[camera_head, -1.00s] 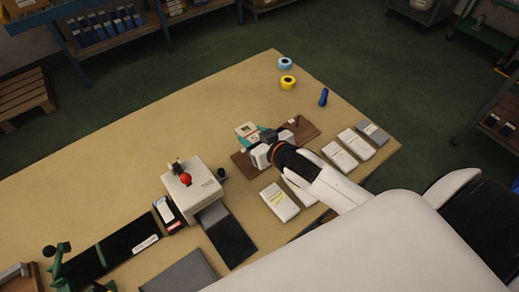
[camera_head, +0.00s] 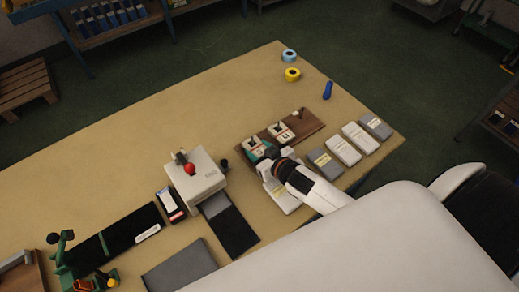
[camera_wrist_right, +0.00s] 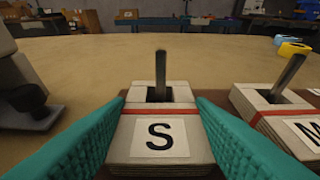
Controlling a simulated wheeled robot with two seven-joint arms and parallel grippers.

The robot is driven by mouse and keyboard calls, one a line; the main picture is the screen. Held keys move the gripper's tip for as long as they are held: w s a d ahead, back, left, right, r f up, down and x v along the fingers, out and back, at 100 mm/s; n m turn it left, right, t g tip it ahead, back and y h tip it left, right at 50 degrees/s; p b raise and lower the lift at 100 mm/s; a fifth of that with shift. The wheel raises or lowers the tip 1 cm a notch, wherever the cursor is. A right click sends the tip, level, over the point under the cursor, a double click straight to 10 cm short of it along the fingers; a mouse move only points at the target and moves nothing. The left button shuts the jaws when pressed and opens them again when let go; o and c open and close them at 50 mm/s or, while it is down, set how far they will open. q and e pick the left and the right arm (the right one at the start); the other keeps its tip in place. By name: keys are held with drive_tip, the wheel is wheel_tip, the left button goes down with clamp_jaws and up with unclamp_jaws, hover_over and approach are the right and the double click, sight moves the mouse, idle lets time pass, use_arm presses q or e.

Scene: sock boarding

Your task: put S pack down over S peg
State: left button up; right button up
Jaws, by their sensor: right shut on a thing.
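The S pack (camera_wrist_right: 160,158) is a pale block with a red band and an S label. In the right wrist view it sits around the S peg (camera_wrist_right: 160,70), a dark post that sticks up through its slot. My right gripper (camera_wrist_right: 160,108) has its teal fingers shut on both sides of the pack. In the head view my right gripper (camera_head: 262,154) is at the left end of the brown peg board (camera_head: 312,126), and it partly covers the S pack (camera_head: 252,142). Whether the pack touches the board is hidden. My left gripper is not in view.
An M pack (camera_head: 282,133) stands around the middle peg, close right of the S pack. The far peg (camera_head: 299,113) is bare. White and grey packs (camera_head: 343,150) lie along the table's near edge. A pale machine with a red knob (camera_head: 190,170) stands left of the board.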

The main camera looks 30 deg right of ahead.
drive_tip(key=shift+f, duration=0.1)
drive_tip(key=o, duration=1)
drive_tip(key=shift+o, duration=0.2)
drive_tip(key=v, duration=1.2)
drive_tip(key=shift+b, duration=0.35)
